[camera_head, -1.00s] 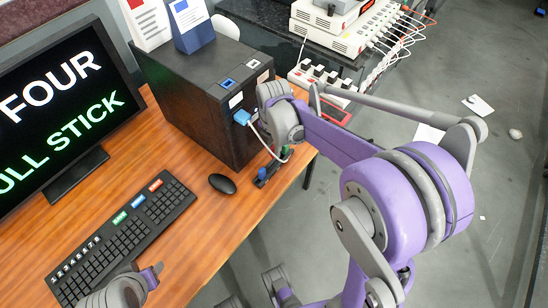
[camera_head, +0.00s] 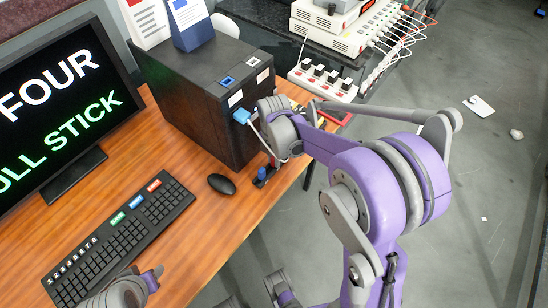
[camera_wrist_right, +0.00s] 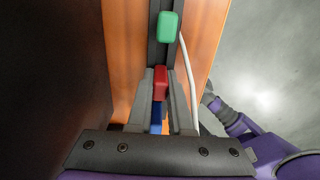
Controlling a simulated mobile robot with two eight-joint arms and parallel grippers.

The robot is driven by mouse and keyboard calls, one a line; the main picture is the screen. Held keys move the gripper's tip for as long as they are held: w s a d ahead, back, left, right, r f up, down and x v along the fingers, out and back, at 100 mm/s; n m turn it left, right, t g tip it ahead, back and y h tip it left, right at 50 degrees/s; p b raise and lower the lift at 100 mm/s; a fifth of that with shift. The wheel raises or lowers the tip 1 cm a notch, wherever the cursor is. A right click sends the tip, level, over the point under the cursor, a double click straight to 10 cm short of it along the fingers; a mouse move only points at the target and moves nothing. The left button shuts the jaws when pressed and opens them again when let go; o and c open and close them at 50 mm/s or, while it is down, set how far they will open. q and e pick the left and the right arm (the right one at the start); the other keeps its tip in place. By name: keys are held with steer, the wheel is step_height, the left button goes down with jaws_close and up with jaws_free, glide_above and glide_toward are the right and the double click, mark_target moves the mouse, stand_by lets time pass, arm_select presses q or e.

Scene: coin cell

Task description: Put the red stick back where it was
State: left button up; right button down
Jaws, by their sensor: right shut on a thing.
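The red stick (camera_wrist_right: 160,83) is between the two fingers of my right gripper (camera_wrist_right: 161,88), which is shut on it. It is in line between the green stick (camera_wrist_right: 168,27) and the blue stick (camera_wrist_right: 156,118), over a dark narrow holder (camera_wrist_right: 160,52). I cannot tell if its lower end sits in the holder. In the head view the red stick (camera_head: 273,161) shows beside the blue stick (camera_head: 262,172) near the table's right edge; my wrist hides the green one. My left gripper (camera_head: 153,277) is by the keyboard, its jaw opening unclear.
A black box (camera_head: 195,105) with a blue plug and white cable (camera_head: 262,143) stands beside the holder. A mouse (camera_head: 222,184), keyboard (camera_head: 125,235) and monitor (camera_head: 58,110) are on the wooden table (camera_head: 190,255). White-topped instruments (camera_head: 330,40) stand behind.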

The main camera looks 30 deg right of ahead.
steer(key=c, duration=0.8)
jaws_free()
steer(key=shift+c, duration=0.2)
steer(key=shift+r, duration=0.1)
steer(key=shift+r+p, duration=0.3)
steer(key=shift+p, duration=0.1)
step_height(320, 180, up, 11)
steer(key=p, duration=0.2)
steer(key=s+a+f+m+t, duration=0.1)
steer(key=s+a+m+t, duration=0.1)
steer(key=s+m, duration=0.6)
steer(key=s+a+f+m+t, duration=0.1)
steer(key=s+a+m+t, duration=0.2)
steer(key=s+m, duration=0.6)
steer(key=a+m, duration=0.1)
steer(key=m, duration=0.4)
steer(key=shift+a+f, duration=0.15)
steer(key=shift+a, duration=0.25)
steer(key=shift+w, duration=0.1)
